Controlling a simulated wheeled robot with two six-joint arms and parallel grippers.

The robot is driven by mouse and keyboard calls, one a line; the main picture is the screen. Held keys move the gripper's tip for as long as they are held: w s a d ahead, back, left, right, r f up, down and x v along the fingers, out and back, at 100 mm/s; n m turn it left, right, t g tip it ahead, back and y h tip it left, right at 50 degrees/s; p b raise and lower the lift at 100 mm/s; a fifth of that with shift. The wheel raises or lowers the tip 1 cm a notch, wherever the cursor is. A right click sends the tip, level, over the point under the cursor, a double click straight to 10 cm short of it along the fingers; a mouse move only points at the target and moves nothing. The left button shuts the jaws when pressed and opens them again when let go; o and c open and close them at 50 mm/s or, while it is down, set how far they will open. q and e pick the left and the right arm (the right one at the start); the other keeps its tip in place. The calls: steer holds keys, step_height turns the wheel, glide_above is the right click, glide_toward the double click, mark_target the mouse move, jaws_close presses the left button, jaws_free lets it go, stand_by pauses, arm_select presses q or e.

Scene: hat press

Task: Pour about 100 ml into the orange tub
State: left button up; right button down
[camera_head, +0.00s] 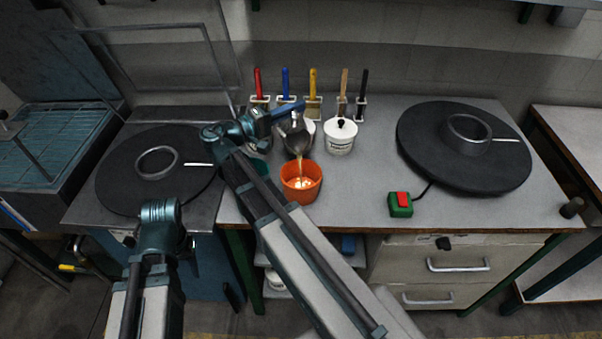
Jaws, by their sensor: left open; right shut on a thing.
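The orange tub (301,192) stands upright on the grey bench near its front edge. A dark metal jug (296,146) is tilted above it, spout down. A thin pale amber stream (299,167) falls from the jug into the tub, and light liquid shows inside. My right gripper (283,113) is shut on the jug from its upper left; the grip itself is small and partly hidden. My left gripper (158,212) is open and empty at the front edge of the left bench part, away from the tub.
A white lidded pot (341,136) stands right behind the tub. Several brushes with coloured handles (313,82) stand along the back. Black discs with rings lie left (130,185) and right (420,150). A green box with a red button (401,204) sits at the front. The bench between tub and button is clear.

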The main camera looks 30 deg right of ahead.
steer(key=shift+s+a+f+m+b, duration=0.2)
steer(key=shift+s+m+b, duration=0.15)
steer(key=shift+s, duration=0.2)
steer(key=w+r+n+p, duration=0.1)
steer(key=w+d+r+n+p, duration=0.1)
steer(key=w+p, duration=0.1)
steer(key=shift+y, duration=0.3)
steer(key=shift+w+d+f+n, duration=0.1)
steer(key=shift+w+f+n, duration=0.15)
steer(key=shift+f+n, duration=0.15)
steer(key=shift+w+f+n, duration=0.25)
steer(key=shift+f, duration=0.2)
steer(key=shift+w+d+f+n+y+b, duration=0.15)
steer(key=shift+w+f+n+y+b, duration=0.15)
steer(key=shift+f+n, duration=0.25)
steer(key=shift+w+d+f+n+y+b, duration=0.15)
steer(key=shift+w+f+n+y, duration=0.2)
steer(key=shift+f+n, duration=0.2)
steer(key=shift+s, duration=0.1)
